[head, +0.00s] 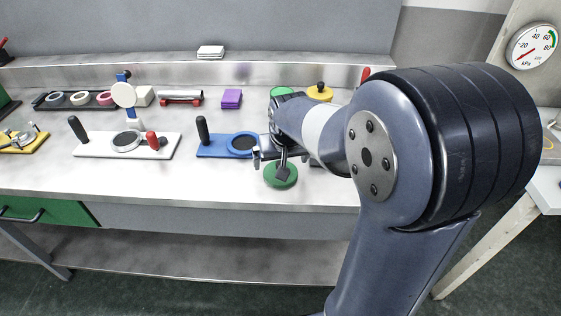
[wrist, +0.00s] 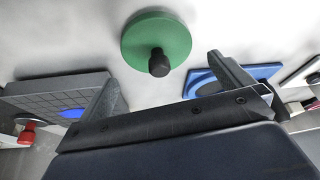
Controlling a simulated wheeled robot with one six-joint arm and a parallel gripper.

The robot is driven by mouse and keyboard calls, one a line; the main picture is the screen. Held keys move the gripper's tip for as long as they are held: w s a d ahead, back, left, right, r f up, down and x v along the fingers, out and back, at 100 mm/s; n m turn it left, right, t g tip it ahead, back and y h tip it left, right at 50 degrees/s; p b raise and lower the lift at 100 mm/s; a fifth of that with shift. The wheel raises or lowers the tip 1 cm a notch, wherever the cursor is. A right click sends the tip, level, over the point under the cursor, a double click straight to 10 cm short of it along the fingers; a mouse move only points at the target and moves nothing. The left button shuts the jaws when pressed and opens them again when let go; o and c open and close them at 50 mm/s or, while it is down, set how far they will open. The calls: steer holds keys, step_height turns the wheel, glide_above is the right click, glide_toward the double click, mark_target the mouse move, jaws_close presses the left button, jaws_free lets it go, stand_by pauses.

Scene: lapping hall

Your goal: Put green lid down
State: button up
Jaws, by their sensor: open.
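The green lid (head: 278,175) is a round disc with a black knob. It lies on the pale bench top near the front edge. In the wrist view the green lid (wrist: 150,35) shows ahead of my gripper, its knob pointing toward the camera. My gripper (wrist: 165,75) is open, with its two fingers apart and nothing between them. The lid lies just beyond the fingertips, and the fingers do not appear to touch it. In the head view my gripper (head: 270,158) is above the lid, partly hidden by my arm.
A blue plate with a ring (head: 215,147) and black handle stands left of the lid. A white plate (head: 95,146) is farther left. A purple block (head: 231,99) and a yellow lid (head: 320,91) stand behind. A grey gridded plate (wrist: 50,92) shows in the wrist view.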

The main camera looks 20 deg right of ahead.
steer(key=p+v, duration=0.1)
steer(key=v, duration=0.8)
steer(key=shift+r, duration=0.2)
steer(key=b+x, duration=0.1)
steer(key=x, duration=1.1)
steer(key=shift+s+f+b, duration=0.15)
steer(key=shift+b, duration=0.25)
steer(key=shift+r+p, duration=0.45)
steer(key=shift+r, duration=1.55)
